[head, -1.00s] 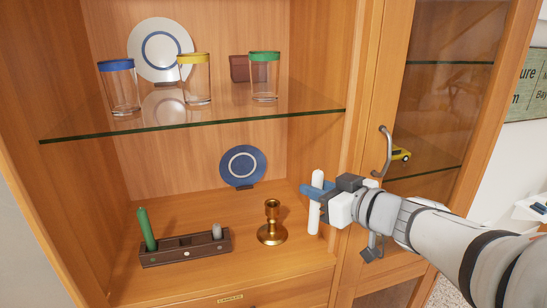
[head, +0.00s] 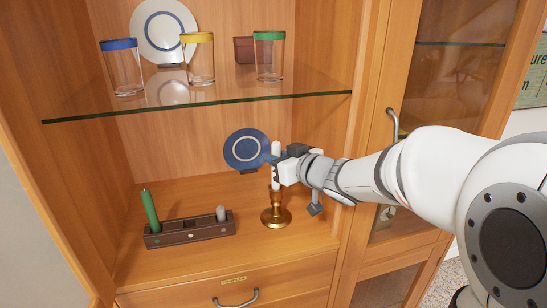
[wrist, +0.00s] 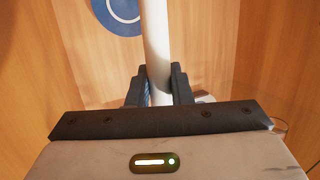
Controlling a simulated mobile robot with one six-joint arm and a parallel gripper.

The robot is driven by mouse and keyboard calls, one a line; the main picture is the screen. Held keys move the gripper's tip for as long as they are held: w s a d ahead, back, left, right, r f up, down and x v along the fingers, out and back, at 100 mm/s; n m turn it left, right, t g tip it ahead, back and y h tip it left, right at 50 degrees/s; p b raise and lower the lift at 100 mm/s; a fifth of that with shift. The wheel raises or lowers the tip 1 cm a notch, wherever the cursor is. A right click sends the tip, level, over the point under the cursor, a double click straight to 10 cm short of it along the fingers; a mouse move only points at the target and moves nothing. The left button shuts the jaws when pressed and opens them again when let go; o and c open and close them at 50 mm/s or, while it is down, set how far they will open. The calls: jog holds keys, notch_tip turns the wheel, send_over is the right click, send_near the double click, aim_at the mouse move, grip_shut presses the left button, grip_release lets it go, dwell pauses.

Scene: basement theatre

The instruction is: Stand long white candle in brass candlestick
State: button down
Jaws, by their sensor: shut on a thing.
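The long white candle (head: 276,150) is upright in my gripper (head: 275,167), whose fingers are shut around it. In the wrist view the candle (wrist: 156,35) runs up from between the two dark fingers (wrist: 160,88). The brass candlestick (head: 276,215) stands on the cabinet's lower shelf, directly below the candle in the head view. The candle's lower end is at or just above the candlestick's cup; I cannot tell whether it is inside. The candlestick is not visible in the wrist view.
A dark wooden holder (head: 190,236) with a green candle (head: 150,209) and a short grey candle (head: 221,213) stands left of the candlestick. A blue plate (head: 247,150) stands behind. A glass shelf (head: 200,105) with several jars is above.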

jog(key=c, duration=1.3)
grip_release()
jog(key=shift+s+d, duration=0.1)
jog(key=v, duration=1.2)
jog(key=shift+p, duration=0.4)
